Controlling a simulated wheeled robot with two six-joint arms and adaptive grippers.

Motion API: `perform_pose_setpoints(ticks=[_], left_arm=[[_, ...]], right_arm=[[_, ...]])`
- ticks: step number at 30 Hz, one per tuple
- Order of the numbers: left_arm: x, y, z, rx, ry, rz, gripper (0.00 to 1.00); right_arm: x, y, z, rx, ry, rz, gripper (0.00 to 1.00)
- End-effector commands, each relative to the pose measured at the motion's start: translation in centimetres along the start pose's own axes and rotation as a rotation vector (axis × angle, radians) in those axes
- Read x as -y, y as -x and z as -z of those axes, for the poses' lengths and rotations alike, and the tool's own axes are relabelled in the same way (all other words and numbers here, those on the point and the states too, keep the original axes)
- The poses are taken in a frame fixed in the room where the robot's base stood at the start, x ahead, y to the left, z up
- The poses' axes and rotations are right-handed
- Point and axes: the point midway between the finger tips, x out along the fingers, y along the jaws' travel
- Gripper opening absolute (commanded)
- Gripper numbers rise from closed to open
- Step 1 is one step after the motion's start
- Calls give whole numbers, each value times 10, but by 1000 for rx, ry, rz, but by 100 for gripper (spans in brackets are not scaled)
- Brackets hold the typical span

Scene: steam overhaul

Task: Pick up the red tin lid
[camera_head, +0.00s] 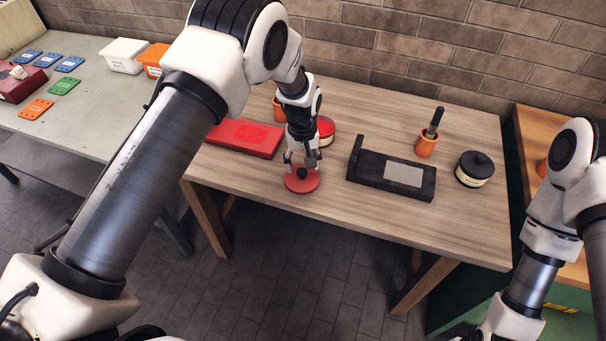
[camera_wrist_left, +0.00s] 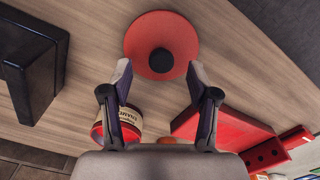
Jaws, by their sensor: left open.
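The red tin lid (camera_head: 290,185) is a flat red disc with a black knob in its middle. It lies on the wooden table near the front edge. My left gripper (camera_head: 303,163) points down close over the lid, and its fingers partly cover the knob. In the left wrist view the lid (camera_wrist_left: 182,32) lies beyond the open fingers (camera_wrist_left: 160,82), with the knob in line with the gap between them. Nothing is held. My right arm shows at the right, but its gripper is out of frame.
A labelled tin (camera_wrist_left: 122,128) with a red top (camera_head: 327,125) stands behind the gripper. A red case (camera_head: 245,139) lies to the left. A black block with a grey plate (camera_head: 404,174), an orange pot (camera_head: 426,146) and a black-lidded tin (camera_head: 475,169) are to the right.

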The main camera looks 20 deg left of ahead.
Motion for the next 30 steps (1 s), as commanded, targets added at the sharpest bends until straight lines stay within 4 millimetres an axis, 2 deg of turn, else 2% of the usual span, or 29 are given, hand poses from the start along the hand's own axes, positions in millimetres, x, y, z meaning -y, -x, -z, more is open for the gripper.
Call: perform_pose_setpoints(ticks=[2, 6, 13, 14, 18, 19, 30], left_arm=[[2, -11, 1, 4, 1, 1, 60], [2, -34, 2, 1, 0, 0, 60], [2, -39, 2, -1, 0, 0, 60], [2, -39, 2, -1, 0, 0, 53], [2, -39, 2, -1, 0, 0, 3], [2, -39, 2, 0, 0, 0, 0], [2, -38, 2, 0, 0, 0, 0]], right_arm=[[0, 13, 0, 0, 0, 0, 47], [0, 17, 0, 0, -1, 0, 47], [0, 16, 0, 0, -1, 0, 47], [0, 16, 0, 0, -1, 0, 47], [0, 16, 0, 0, -1, 0, 47], [0, 16, 0, 0, -1, 0, 47], [0, 17, 0, 0, -1, 0, 47]])
